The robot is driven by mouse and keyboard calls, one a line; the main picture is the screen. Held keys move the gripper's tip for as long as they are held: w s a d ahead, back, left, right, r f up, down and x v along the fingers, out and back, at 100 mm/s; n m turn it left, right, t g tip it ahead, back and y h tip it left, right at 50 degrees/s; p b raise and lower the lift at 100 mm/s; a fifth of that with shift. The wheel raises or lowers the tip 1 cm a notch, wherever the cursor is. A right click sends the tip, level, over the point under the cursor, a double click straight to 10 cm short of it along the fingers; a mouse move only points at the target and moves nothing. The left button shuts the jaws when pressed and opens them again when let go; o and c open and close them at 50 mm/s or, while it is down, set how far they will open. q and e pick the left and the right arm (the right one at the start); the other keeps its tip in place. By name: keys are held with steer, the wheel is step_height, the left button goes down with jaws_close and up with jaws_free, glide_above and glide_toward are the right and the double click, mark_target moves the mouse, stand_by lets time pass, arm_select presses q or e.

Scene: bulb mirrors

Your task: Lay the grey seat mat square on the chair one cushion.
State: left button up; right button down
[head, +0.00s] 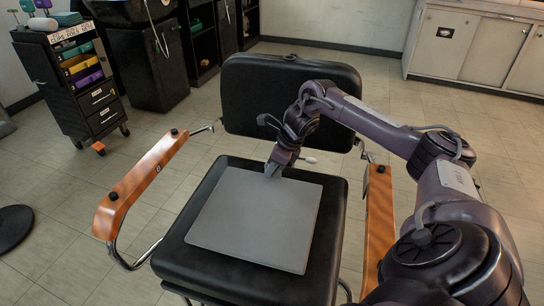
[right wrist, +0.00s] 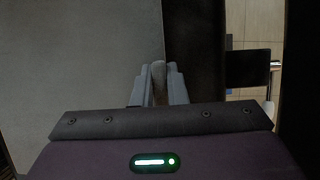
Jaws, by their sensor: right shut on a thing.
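The grey seat mat (head: 254,222) lies over the black cushion of chair one (head: 329,225) in the head view. It is turned slightly against the cushion's edges, and black cushion shows around it. My right gripper (head: 273,172) is at the mat's far edge, shut on it. In the right wrist view, the fingers (right wrist: 158,85) close at the edge of the mat (right wrist: 80,70), which fills the left side. I cannot tell whether the mat rests fully on the cushion. My left gripper is not in view.
Wooden armrests (head: 139,184) stand on both sides of the seat, and the black backrest (head: 290,96) rises behind it. A black trolley (head: 98,117) with coloured trays stands at the back left. A pale cabinet (head: 482,48) is at the back right.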

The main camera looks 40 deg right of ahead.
steer(key=shift+f+b, duration=0.35)
steer(key=shift+f, duration=0.2)
steer(key=c, duration=1.4)
jaws_free()
steer(key=shift+o, duration=0.2)
steer(key=p+v, duration=0.1)
steer(key=v, duration=0.6)
steer(key=shift+s+d+r, duration=0.1)
steer(key=shift+r, duration=0.25)
